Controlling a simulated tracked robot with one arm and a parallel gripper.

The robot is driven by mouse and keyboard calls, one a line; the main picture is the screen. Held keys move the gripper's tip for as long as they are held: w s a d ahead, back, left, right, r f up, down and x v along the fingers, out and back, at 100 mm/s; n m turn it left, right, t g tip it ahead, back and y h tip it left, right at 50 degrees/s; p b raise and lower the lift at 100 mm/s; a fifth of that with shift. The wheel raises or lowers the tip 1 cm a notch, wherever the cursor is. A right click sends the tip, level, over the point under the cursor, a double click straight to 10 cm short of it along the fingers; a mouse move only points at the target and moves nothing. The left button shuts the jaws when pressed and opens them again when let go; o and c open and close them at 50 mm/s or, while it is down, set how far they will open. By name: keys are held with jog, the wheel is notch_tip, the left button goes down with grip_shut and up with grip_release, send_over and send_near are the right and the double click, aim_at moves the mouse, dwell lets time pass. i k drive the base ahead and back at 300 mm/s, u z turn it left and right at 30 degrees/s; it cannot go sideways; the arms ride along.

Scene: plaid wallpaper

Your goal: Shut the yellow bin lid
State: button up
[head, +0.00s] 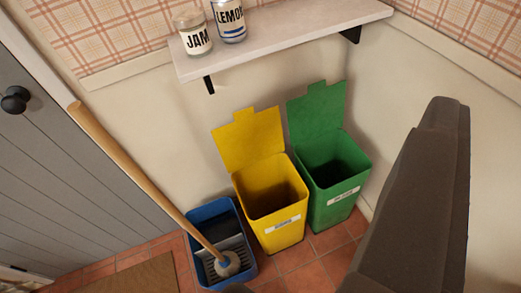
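The yellow bin (272,212) stands on the tiled floor against the wall, with its opening showing. Its yellow lid (248,138) is open, raised up behind the bin and leaning near the wall. A dark grey part of my gripper (425,200) fills the right foreground, close to the camera and to the right of the bins. A small dark piece shows at the bottom edge, left of the middle. The fingertips do not show clearly as a pair, so I cannot tell whether the gripper is open. Nothing is seen touching the yellow lid.
A green bin (334,182) with its green lid (317,112) raised stands right beside the yellow one. A blue mop bucket (210,212) with a wooden-handled mop (140,168) stands to the left. A shelf (290,38) with two jars hangs above. A grey door (60,160) is left.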

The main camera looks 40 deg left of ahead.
aim_at(252, 138)
jog(key=z, duration=0.05)
jog(key=k, duration=1.35)
jog(key=u, duration=0.8)
jog(key=i, duration=1)
jog(key=z, duration=0.05)
